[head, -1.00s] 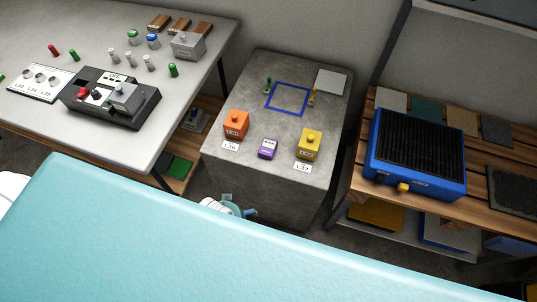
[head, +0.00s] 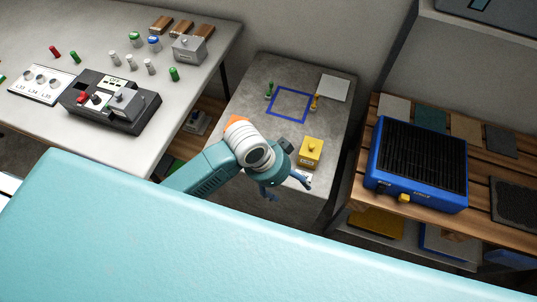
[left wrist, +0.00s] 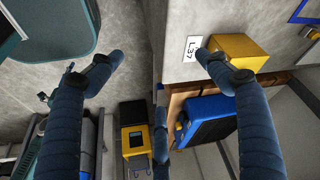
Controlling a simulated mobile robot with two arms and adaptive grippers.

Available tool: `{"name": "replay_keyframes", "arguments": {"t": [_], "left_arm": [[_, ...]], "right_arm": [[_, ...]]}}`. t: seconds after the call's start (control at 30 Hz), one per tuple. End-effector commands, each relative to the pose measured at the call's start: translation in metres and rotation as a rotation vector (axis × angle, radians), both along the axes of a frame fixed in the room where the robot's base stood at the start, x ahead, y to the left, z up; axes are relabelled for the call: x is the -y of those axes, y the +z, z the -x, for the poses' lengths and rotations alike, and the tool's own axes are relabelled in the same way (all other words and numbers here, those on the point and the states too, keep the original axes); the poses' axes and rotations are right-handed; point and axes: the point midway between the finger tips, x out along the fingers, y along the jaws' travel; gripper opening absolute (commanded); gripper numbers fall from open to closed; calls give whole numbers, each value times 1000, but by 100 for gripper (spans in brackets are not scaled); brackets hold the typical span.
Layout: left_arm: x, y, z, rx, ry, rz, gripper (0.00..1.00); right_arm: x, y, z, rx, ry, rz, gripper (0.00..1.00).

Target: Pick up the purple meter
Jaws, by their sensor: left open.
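The purple meter is hidden now behind my left arm in the head view, and I cannot make it out in the left wrist view. My left gripper (head: 288,187) is open over the front edge of the grey stone block (head: 325,118). My right gripper is not in view.
A blue square frame (head: 291,103) and a white plate (head: 334,87) lie farther back on the block. A bench with a blue grilled device (head: 416,165) stands right, a table with a black control box (head: 110,100) left.

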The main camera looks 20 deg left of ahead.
Motion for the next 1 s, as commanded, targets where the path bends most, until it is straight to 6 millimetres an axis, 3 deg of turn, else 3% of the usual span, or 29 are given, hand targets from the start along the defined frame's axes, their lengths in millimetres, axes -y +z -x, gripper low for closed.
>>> {"name": "replay_keyframes", "arguments": {"t": [0.17,0.3,0.5,0.67,1.0], "left_arm": [[-14,6,-41,8,-289,-101,77],[-51,15,-73,-19,-451,-189,77],[-96,33,-103,-52,-539,-253,77],[-106,30,-109,-64,-555,-265,77],[-100,-15,-110,-62,-557,-265,77]], "right_arm": [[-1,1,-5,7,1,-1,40],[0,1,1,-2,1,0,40],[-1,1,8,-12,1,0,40],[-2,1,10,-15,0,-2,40],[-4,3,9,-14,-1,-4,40]]}}
